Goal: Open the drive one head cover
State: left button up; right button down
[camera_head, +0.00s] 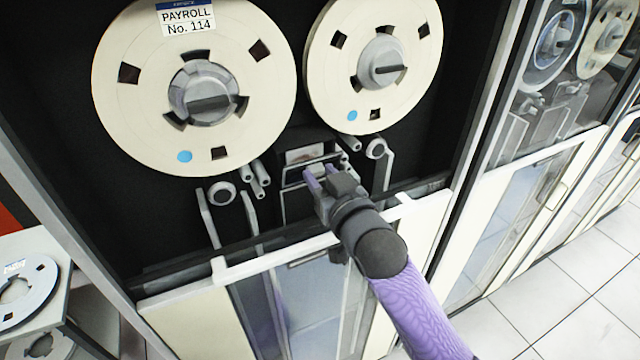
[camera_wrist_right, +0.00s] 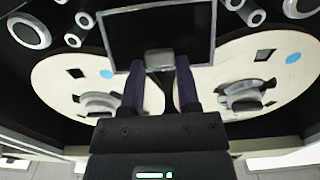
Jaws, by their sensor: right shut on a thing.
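The drive one head cover (camera_wrist_right: 120,38) is a dark panel with a thin grey frame, below and between the two reels in the head view. Its small grey handle (camera_wrist_right: 160,60) lies between my right gripper's purple fingertips. My right gripper (camera_head: 314,178) is shut on this handle, and its fingers also show in the wrist view (camera_wrist_right: 159,72). In the head view the gripper and wrist hide part of the cover. A pale and brownish recess (camera_head: 304,155) shows just above the handle. How far the cover is tilted is hard to tell. My left gripper is out of view.
Two cream reels, a left one (camera_head: 130,110) labelled "PAYROLL No. 114" and a right one (camera_head: 415,75), sit above. Grey rollers (camera_head: 222,193) flank the head. A pale door rail (camera_head: 290,255) runs below under my right arm. Another drive (camera_head: 560,110) stands at right.

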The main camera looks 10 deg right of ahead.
jog(key=shift+s+d+f+t+y+b, duration=0.15)
jog(key=shift+f+t+b, duration=0.35)
jog(key=shift+b, duration=0.55)
jog(key=shift+s+a+f+t+y+b, duration=0.15)
jog(key=shift+s+t+y+b, duration=0.1)
jog(key=shift+t+b, duration=0.6)
jog(key=shift+d, duration=0.1)
jog(key=shift+c, duration=1.6)
grip_release()
jog(key=b+v, duration=0.1)
jog(key=v, duration=0.9)
jog(key=shift+r, duration=0.15)
